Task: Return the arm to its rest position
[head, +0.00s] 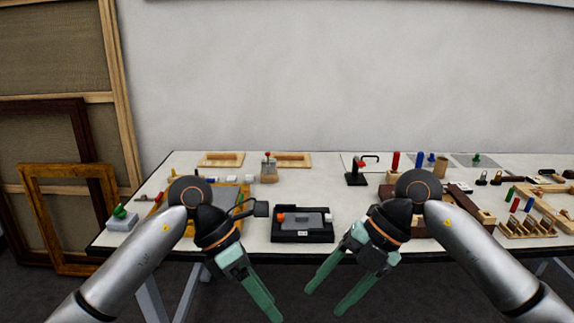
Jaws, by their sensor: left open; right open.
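In the head view my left gripper (263,304) is in front of the table's front edge, its green fingers pointing down and to the right. It looks empty. My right gripper (326,299) is in front of the edge too, its green fingers pointing down and to the left, apart and with nothing between them. Both silver arms come in from the lower corners. The arms and wrists hide parts of the table's front edge and some items behind them.
A long white table (330,190) carries many small items. A black tray (302,238) with a grey block lies near the front edge, between my wrists. A wooden rack (527,229) stands at the right. Wooden frames (70,190) lean on the wall at the left.

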